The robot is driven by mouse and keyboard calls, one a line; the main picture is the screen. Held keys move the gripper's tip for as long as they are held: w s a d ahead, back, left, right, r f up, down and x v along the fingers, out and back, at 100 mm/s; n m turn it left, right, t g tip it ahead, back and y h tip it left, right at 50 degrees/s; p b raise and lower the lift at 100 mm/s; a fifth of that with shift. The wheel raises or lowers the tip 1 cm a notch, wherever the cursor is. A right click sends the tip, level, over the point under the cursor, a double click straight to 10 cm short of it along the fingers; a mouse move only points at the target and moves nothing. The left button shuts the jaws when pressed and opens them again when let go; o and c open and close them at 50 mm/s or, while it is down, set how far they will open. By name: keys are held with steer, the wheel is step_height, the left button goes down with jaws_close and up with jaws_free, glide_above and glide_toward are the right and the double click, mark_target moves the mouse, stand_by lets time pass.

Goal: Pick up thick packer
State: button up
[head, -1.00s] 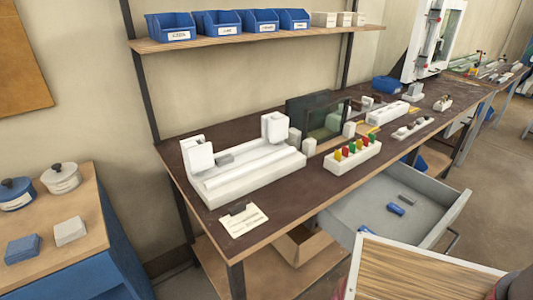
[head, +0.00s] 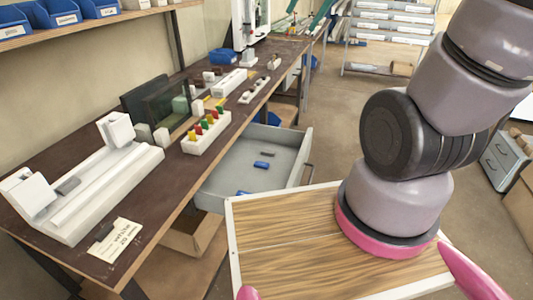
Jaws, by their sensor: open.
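An open grey drawer (head: 225,178) under the bench holds small blocks: a blue block (head: 261,165), a dark grey block (head: 268,154) behind it, and another blue piece (head: 243,193) near the front. They are small here, and I cannot tell which, if any, is the thick packer. A grey block (head: 68,186) also sits on the white clamp fixture (head: 110,180) on the bench. My arm rises at the right and leaves the top of the picture. My gripper is not visible.
The dark bench (head: 60,150) carries a white rack (head: 207,132) of coloured pegs, a dark screen (head: 150,100) and a paper card (head: 115,240). Blue bins (head: 60,12) stand on the shelf above. The floor beyond the drawer is clear towards a far rack (head: 388,35).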

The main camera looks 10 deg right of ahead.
steer(key=w+a+f+m+g, duration=0.1)
steer(key=w+f+m, duration=0.3)
steer(key=w+f, duration=0.5)
steer(key=m+g, duration=0.3)
steer(key=m, duration=0.9)
glide_above(268, 150)
steer(key=d, duration=0.2)
steer(key=shift+h, duration=0.3)
steer(key=f, duration=3.9)
steer(key=shift+s+d+f, duration=0.15)
steer(key=shift+s, duration=0.15)
steer(key=shift+s+a+x, duration=0.1)
steer(key=shift+s+x, duration=0.05)
steer(key=shift+x, duration=1.35)
steer(key=shift+s+a+x, duration=0.1)
steer(key=shift+s+x, duration=0.05)
steer(key=shift+x, duration=1.35)
steer(key=shift+a, duration=0.1)
jaws_close()
